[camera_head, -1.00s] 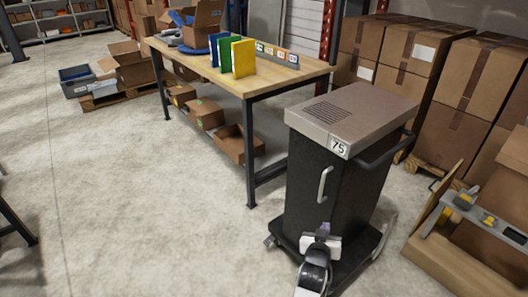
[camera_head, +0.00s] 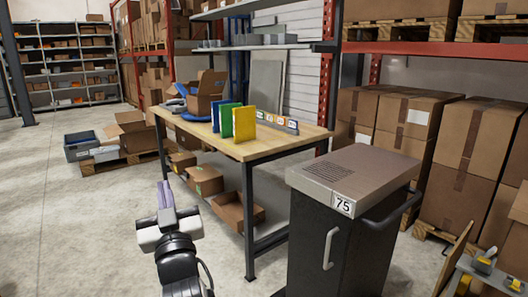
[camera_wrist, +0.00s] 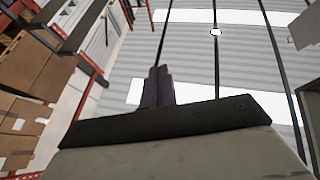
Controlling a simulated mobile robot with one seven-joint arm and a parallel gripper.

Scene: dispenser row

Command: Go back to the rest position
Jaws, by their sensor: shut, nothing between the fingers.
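My gripper (camera_head: 166,196) is raised in front of the wooden table in the head view, left of the dark cabinet. Its fingers are together with nothing between them, and they point up. In the wrist view the gripper (camera_wrist: 157,80) points up toward the ceiling beams and light panels. It touches nothing.
The dark cabinet (camera_head: 335,245) marked 75 stands close at the right. The table (camera_head: 270,148) holds a blue, a green and a yellow upright panel (camera_head: 244,124). Boxes (camera_head: 400,125) are stacked behind the cabinet. The floor (camera_head: 75,215) at the left is clear.

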